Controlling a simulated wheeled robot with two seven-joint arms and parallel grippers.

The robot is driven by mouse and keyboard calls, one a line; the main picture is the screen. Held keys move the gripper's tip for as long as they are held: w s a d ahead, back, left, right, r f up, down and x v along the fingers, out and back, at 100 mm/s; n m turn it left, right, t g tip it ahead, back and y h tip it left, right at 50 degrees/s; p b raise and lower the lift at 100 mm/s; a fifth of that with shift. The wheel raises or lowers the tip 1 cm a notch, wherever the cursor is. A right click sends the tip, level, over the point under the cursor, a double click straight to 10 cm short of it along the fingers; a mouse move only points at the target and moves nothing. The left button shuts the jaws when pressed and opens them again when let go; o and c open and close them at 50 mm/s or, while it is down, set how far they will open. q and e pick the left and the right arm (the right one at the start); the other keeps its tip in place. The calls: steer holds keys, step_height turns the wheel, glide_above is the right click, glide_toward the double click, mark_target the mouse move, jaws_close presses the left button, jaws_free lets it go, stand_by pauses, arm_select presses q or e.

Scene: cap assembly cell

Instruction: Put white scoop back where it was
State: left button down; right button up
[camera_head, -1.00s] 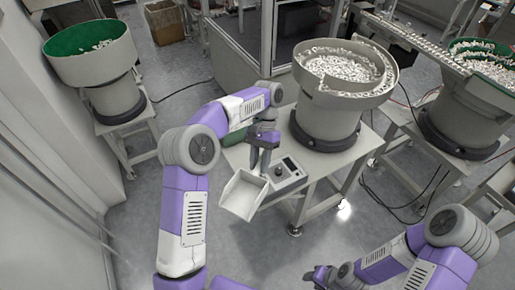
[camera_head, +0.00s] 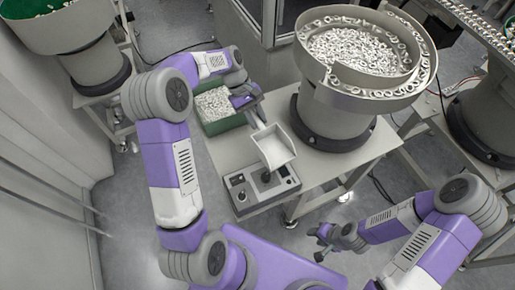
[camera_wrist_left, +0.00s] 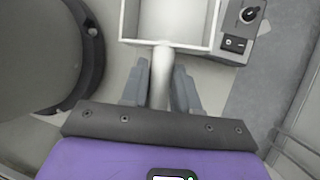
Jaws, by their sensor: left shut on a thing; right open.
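The white scoop (camera_head: 271,148) is empty and held above the table, over the far side of the control box as seen in the head view. My left gripper (camera_head: 256,113) is shut on its handle. In the left wrist view the fingers (camera_wrist_left: 160,90) stand on both sides of the scoop's handle (camera_wrist_left: 161,62), and the scoop's tray (camera_wrist_left: 212,40) is cut off at the top edge. A green bin (camera_head: 226,124) full of small white parts stands on the table beside my left wrist. My right gripper (camera_head: 322,243) is open and empty, low in front of the table.
A grey control box (camera_head: 240,200) with knobs sits at the table's near edge. A large bowl feeder (camera_head: 335,112) full of white parts stands right of the scoop. The table top (camera_head: 226,150) is bare between the green bin and the control box.

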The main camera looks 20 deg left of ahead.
arm_select(q)
steer(key=s+a+f+n+t+y+b, duration=0.15)
steer(key=a+f+n+t+b, duration=0.35)
steer(key=a+n, duration=0.55)
steer(key=shift+n+t+y, duration=0.25)
steer(key=shift+n+t, duration=0.15)
steer(key=shift+n, duration=0.25)
steer(key=f+b, duration=0.1)
steer(key=f, duration=0.2)
steer(key=f+b, duration=0.1)
steer(key=f, duration=0.7)
steer(key=shift+w+d+f+b, duration=0.15)
steer(key=shift+w+f+b, duration=0.1)
steer(key=shift+b, duration=0.15)
steer(key=shift+r, duration=0.1)
steer(key=c, duration=0.8)
jaws_free()
